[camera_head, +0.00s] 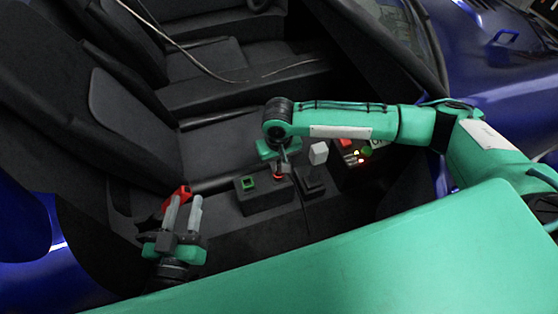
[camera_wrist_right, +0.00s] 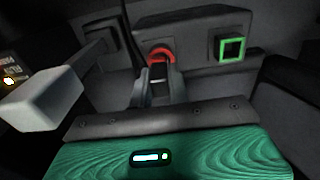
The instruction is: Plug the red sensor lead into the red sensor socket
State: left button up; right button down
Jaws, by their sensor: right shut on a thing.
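The red sensor socket shows as a red ring (camera_wrist_right: 160,54) on the face of a dark box (camera_wrist_right: 203,62), beside a green square socket (camera_wrist_right: 232,48). My right gripper (camera_wrist_right: 161,85) is shut on the red sensor lead, at the ring. The lead's body is mostly hidden between the fingers, and I cannot tell whether it is seated. In the head view my right gripper (camera_head: 283,163) points down at the box's right end, with red (camera_head: 278,176) just below its tips. My left gripper (camera_head: 183,213) is open, with its fingers apart, at lower left.
A pale block-shaped knob (camera_head: 318,153) on a dark lever stands right of the box. A panel (camera_head: 352,155) with lit indicators lies further right. A red piece (camera_head: 177,196) is behind my left fingers. Dark seats (camera_head: 150,120) fill the area behind.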

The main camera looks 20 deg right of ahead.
jog(key=shift+s+f, duration=0.3)
jog(key=c, duration=1.3)
grip_release()
jog(key=shift+a, duration=0.15)
jog(key=shift+o, duration=0.2)
jog(key=shift+s, duration=0.1)
notch_tip(320, 180, up, 14)
jog(key=p, duration=0.4)
jog(key=shift+w+r, duration=0.2)
jog(key=shift+w, duration=0.05)
